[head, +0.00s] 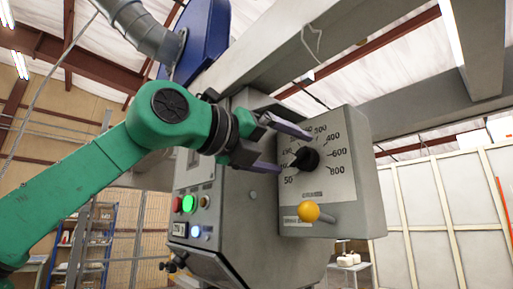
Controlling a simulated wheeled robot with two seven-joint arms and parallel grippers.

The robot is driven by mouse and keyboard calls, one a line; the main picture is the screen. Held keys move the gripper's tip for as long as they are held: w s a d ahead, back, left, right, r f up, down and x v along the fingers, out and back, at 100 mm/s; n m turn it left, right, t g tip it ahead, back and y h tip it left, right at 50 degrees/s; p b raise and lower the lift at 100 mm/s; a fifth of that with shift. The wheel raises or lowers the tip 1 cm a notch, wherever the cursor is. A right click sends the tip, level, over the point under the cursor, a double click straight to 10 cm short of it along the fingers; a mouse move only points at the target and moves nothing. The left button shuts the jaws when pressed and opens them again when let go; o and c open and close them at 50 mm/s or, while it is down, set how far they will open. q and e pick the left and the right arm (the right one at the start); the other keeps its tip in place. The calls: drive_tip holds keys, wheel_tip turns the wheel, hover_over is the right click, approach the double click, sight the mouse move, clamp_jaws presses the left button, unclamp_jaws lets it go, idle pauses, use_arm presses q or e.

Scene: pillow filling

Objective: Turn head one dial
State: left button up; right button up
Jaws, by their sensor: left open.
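The black dial (305,158) sits on the grey panel of the machine head, with printed numbers from 50 up to 800 around it. My left gripper (284,150) comes in from the left on the green arm. Its two fingers are spread apart, one above and one below, with the tips close to the left side of the dial. I cannot tell whether a fingertip touches the dial. The dial's pointer direction is not clear. My right gripper is not in view.
A yellow-knobbed lever (309,211) sticks out below the dial. A control panel with a green button (188,204) and other lit buttons is under my left gripper. A grey hose and blue housing (200,38) are above.

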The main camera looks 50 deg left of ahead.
use_arm(q)
drive_tip(key=s+b, duration=0.2)
drive_tip(key=s, duration=1)
drive_tip(key=shift+s, duration=0.3)
drive_tip(key=shift+d, duration=0.15)
